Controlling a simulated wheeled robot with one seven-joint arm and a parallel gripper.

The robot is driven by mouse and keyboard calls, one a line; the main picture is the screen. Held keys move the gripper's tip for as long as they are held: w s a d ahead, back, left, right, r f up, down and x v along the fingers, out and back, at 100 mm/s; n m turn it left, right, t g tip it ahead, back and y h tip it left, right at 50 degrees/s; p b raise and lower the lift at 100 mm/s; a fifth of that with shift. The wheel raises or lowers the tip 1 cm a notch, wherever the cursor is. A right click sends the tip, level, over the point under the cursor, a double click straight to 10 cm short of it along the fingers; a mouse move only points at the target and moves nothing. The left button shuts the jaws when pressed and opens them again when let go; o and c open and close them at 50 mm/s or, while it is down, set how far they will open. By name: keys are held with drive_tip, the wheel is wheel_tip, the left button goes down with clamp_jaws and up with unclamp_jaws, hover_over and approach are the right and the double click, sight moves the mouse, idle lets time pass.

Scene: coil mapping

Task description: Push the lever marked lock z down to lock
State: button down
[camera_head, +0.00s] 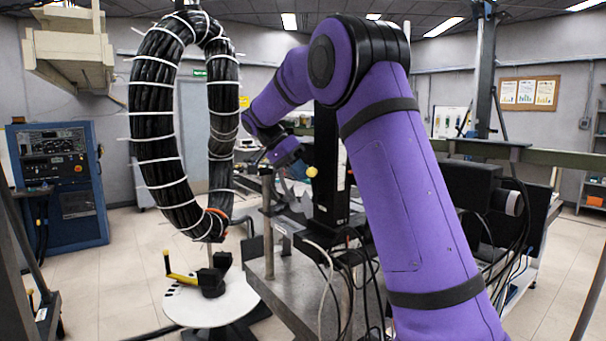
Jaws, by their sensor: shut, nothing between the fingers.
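My purple arm reaches up from the lower right, bends over and comes down to the left. My gripper (258,161) is small and dark at the end of the wrist, above the grey metal stand, and looks shut and empty. No label reading lock z can be read. A yellow round knob (311,171) shows just right of the wrist, beside the black upright column (327,165). I cannot tell whether it belongs to the lever. My gripper is left of this knob and appears apart from it. My arm hides part of the column and what lies behind.
A large black coil ring (155,120) with white ties hangs at the left. Below it a round white table (215,300) carries a black fixture with a yellow handle (180,277). Loose cables hang by the grey stand (285,285). A blue cabinet (75,215) stands far left.

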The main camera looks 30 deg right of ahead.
drive_tip(key=shift+s+d, duration=0.1)
drive_tip(key=shift+s, duration=0.4)
